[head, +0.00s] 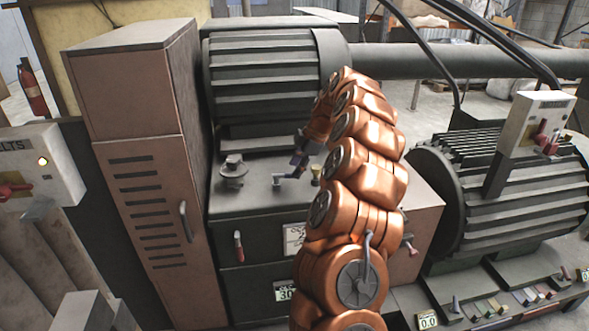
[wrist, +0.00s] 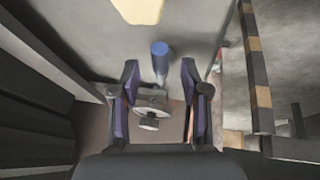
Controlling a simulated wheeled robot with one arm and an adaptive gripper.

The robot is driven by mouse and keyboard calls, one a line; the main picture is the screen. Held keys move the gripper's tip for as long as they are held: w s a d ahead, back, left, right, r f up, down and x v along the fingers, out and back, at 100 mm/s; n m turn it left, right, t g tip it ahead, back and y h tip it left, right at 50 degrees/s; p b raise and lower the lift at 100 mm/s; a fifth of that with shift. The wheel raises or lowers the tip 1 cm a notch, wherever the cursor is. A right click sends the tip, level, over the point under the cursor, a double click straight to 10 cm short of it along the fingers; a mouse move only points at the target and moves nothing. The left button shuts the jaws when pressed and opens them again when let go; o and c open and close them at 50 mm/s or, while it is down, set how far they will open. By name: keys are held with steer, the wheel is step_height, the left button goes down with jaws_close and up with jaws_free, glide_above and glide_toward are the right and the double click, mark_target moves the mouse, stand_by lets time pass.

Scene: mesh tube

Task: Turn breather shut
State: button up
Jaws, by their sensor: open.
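The breather is not labelled in either view, so I cannot tell for sure which fitting it is. In the wrist view a round grey disc with a small knob (wrist: 149,121) lies between and beyond the fingers of my gripper (wrist: 163,92). A short rod with a blue cylindrical end (wrist: 160,49) is just past it. The fingers are apart, with nothing visibly clamped. In the head view my gripper (head: 298,165) is above the dark cabinet top, partly hidden by my copper arm. A dark capped fitting (head: 233,168) stands to its left, and a brass fitting (head: 317,174) is close on its right.
A ribbed motor housing (head: 264,75) rises behind the cabinet top. A tall brown locker (head: 150,170) stands left. A second ribbed machine (head: 500,190) is at right, with a switch box (head: 535,122). My arm hides the middle of the cabinet front.

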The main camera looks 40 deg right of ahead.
steer(key=shift+x, duration=1)
jaws_close()
